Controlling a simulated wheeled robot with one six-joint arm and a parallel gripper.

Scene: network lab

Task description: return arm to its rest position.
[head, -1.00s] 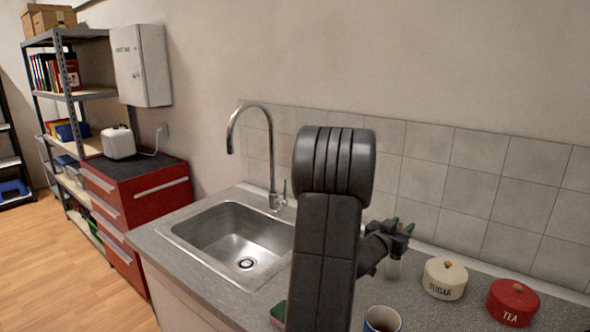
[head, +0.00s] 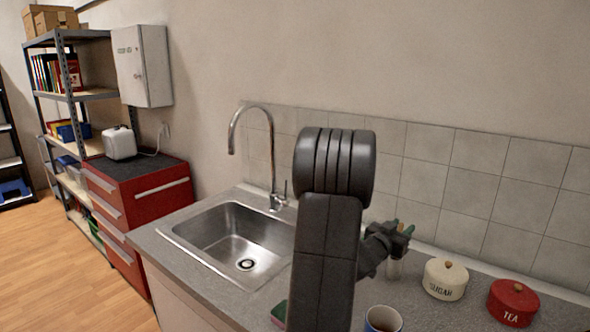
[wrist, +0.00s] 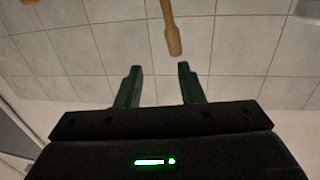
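My arm rises in front of the counter in the head view, its dark links covering part of the sink's right side and the counter. My gripper (head: 403,227) is behind and right of the arm, above the counter near the tiled wall. In the wrist view my gripper (wrist: 159,67) has its two green fingers apart with nothing between them. A wooden handle-like piece (wrist: 172,36) shows beyond the fingertips, apart from them. Tiles fill the background there.
The sink (head: 183,236) with its tall faucet (head: 272,160) is left of the arm. A mug (head: 382,319), a sugar jar (head: 445,281) and a red tea jar (head: 513,305) stand on the counter at right. A red cabinet (head: 150,205) stands left.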

